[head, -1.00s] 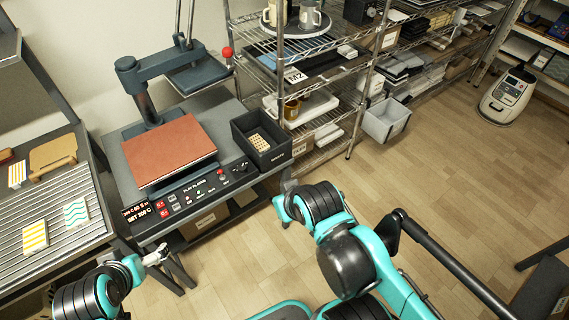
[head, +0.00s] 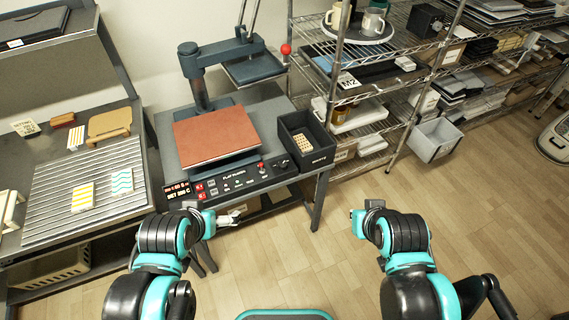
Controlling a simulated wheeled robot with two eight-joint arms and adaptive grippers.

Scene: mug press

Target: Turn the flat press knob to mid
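The flat press has a red-brown platen (head: 215,134) and a dark control panel (head: 225,184) on its front edge. The panel carries a lit red display (head: 177,190), red buttons and small knobs. A red-topped control (head: 262,166) stands near the panel's right part; the knob's pointer setting is too small to read. My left gripper (head: 232,217) is just in front of and below the panel, apart from it, with nothing seen in it. My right gripper (head: 357,222) is over the floor to the right of the press table, touching nothing; its fingers are mostly hidden.
A black bin (head: 306,150) with a tan block stands right of the platen. The press arm's red ball handle (head: 286,49) is above. A ribbed bench (head: 60,205) with patterned tiles is at left. A wire shelf (head: 395,62) stands at right. The floor in front is clear.

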